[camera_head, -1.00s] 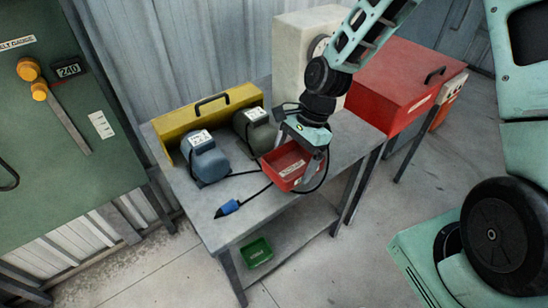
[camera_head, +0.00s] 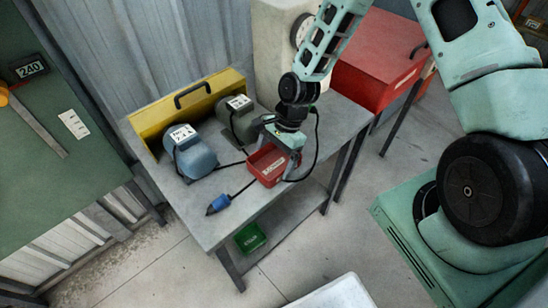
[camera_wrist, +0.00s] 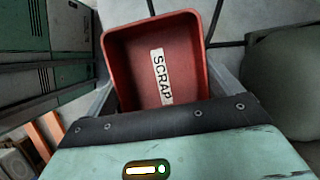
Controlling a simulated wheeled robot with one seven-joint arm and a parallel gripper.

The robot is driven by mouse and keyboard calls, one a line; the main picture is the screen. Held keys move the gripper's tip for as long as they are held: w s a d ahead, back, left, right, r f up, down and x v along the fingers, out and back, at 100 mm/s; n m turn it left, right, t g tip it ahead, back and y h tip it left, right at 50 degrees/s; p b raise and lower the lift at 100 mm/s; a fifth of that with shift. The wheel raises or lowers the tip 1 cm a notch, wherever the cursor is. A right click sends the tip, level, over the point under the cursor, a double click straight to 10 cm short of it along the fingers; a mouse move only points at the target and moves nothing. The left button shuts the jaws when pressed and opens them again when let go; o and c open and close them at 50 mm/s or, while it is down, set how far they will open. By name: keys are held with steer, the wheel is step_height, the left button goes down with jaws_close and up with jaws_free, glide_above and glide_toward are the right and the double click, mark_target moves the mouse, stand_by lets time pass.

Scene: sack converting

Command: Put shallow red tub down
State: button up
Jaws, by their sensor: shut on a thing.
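The shallow red tub (camera_head: 266,167) is at the front right part of the grey table, below my gripper (camera_head: 280,152). My gripper is shut on the tub. In the wrist view the red tub (camera_wrist: 190,35) shows its open inside and a white label reading SCRAP, between the two fingers. The tub looks roughly level and empty. I cannot tell whether its bottom touches the table top (camera_head: 215,222).
A blue motor-like unit (camera_head: 192,158) and a dark green one (camera_head: 238,122) stand left of the tub, before a yellow cover (camera_head: 190,103). A cable with a blue plug (camera_head: 219,203) lies in front. A green tub (camera_head: 250,237) sits on the lower shelf. A red chest (camera_head: 375,65) stands right.

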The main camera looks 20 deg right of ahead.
steer(key=shift+f, duration=0.35)
steer(key=shift+f, duration=0.1)
steer(key=o, duration=0.8)
steer(key=shift+c, duration=0.2)
steer(key=b+v, duration=0.2)
steer(key=v, duration=1)
steer(key=s+a+r+n+h, duration=0.1)
steer(key=s+a+r+n, duration=0.2)
steer(key=s+r+n, duration=0.2)
steer(key=s+a+r+n+t+h, duration=0.1)
steer(key=s+a+r+n, duration=0.3)
steer(key=s+n, duration=0.5)
steer(key=s+a+r+n+h, duration=0.1)
steer(key=s+a+r+n, duration=0.2)
steer(key=s+r+n, duration=0.2)
steer(key=s+n, duration=0.2)
steer(key=n, duration=0.1)
steer(key=shift+s+a+r+h, duration=0.25)
steer(key=shift+r+h, duration=0.05)
steer(key=shift+r, duration=0.1)
